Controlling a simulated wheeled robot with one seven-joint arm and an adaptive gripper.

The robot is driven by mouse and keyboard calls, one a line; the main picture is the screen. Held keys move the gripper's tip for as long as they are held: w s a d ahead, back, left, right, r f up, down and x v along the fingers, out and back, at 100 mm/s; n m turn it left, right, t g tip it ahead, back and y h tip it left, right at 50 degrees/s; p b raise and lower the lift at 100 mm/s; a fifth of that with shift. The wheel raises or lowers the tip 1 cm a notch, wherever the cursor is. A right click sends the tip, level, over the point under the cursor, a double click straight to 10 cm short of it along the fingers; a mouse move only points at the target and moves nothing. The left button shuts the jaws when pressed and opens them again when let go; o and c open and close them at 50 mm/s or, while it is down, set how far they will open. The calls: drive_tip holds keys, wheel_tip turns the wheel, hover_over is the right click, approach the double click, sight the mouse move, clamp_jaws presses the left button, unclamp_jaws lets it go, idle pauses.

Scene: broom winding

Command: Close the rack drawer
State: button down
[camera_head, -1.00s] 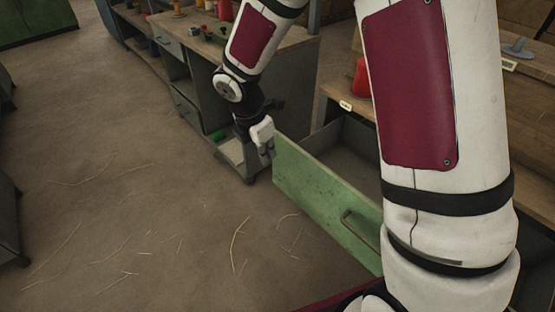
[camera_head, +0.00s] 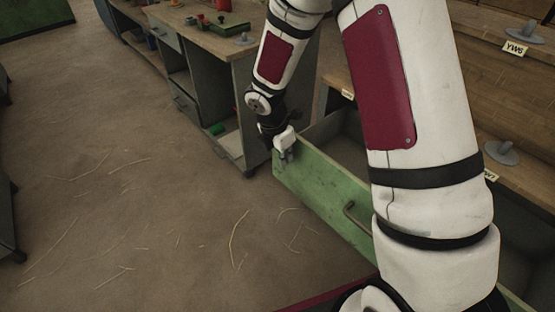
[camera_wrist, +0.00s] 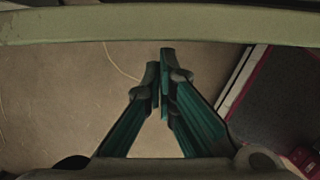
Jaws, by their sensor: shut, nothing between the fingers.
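The rack drawer (camera_head: 318,192) stands pulled out, its green front panel facing the floor area, with a bar handle (camera_head: 356,222) partly hidden by my arm. The drawer's grey inside shows behind the panel. My gripper (camera_head: 284,156) is at the panel's far left end, near its top edge; I cannot tell whether it touches. In the wrist view my gripper (camera_wrist: 163,88) has its teal fingers together and empty, over the floor, with a pale green edge of the panel (camera_wrist: 160,26) running across the top.
A grey workbench (camera_head: 230,75) with a wooden top and small items stands behind the gripper. The wooden rack (camera_head: 510,95) with labels and grey spool holders is at the right. The floor (camera_head: 130,200) at left is open, with scattered straws.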

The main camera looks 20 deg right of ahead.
drive_tip(key=shift+d, duration=0.1)
idle(0.3)
drive_tip(key=w+d+p, duration=0.2)
drive_tip(key=w+d, duration=0.3)
drive_tip(key=d, duration=0.7)
drive_tip(key=w+d+p, duration=0.1)
drive_tip(key=w+d, duration=0.4)
drive_tip(key=d, duration=0.6)
drive_tip(key=shift+d+p, duration=0.35)
drive_tip(key=shift+d, duration=0.05)
